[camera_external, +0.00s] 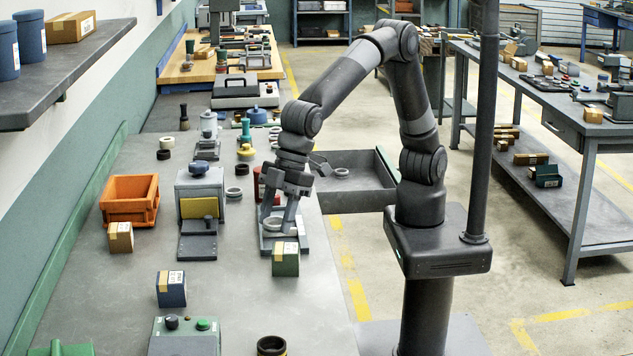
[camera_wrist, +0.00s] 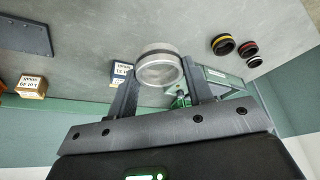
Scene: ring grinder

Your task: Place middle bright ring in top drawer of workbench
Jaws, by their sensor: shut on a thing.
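My gripper (camera_external: 277,218) points down over the bench and is shut on a bright metal ring (camera_external: 275,224). In the wrist view, the ring (camera_wrist: 158,68) sits between the fingertips, with a dark band across it. The ring is at a small grey fixture (camera_external: 304,240) near the bench's right edge. I cannot tell whether it touches the fixture. The workbench drawer (camera_external: 362,202) stands open to the right of my gripper. A light ring (camera_external: 342,172) and a dark tool (camera_external: 321,165) lie inside it.
A green box (camera_external: 285,262) stands close in front of the fixture. A grey machine with a yellow panel (camera_external: 199,208) stands to its left, with an orange bin (camera_external: 130,197) farther left. A blue box (camera_external: 171,290) stands nearer the camera. Bench space right of the blue box is clear.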

